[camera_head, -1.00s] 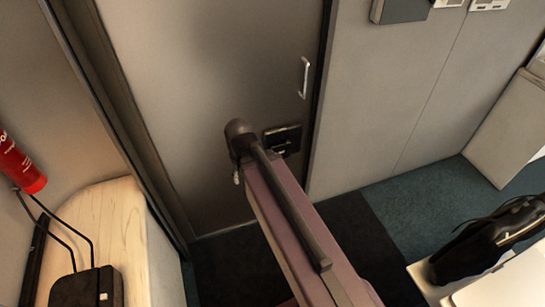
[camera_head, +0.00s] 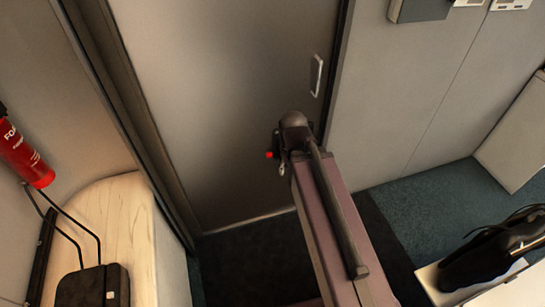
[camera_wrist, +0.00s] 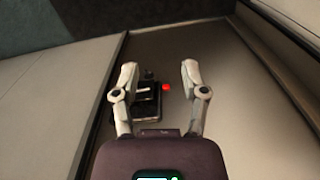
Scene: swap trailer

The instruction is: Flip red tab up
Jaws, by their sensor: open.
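The red tab (camera_head: 269,155) shows in the head view as a small red spot just left of the end of my arm, low on the grey door (camera_head: 225,90). In the wrist view the red tab (camera_wrist: 166,87) sits beside a dark latch plate (camera_wrist: 147,102) on the door. My gripper (camera_wrist: 158,72) is open, with one finger on each side of the latch and tab in that view. Its fingers appear empty; the gap to the latch is hard to judge. In the head view my arm hides most of the latch, and the fingers are barely visible.
A red fire extinguisher (camera_head: 22,150) hangs at left above a wooden bench top (camera_head: 140,230). A black bag (camera_head: 485,255) lies on a white surface at lower right. Dark floor lies below the door.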

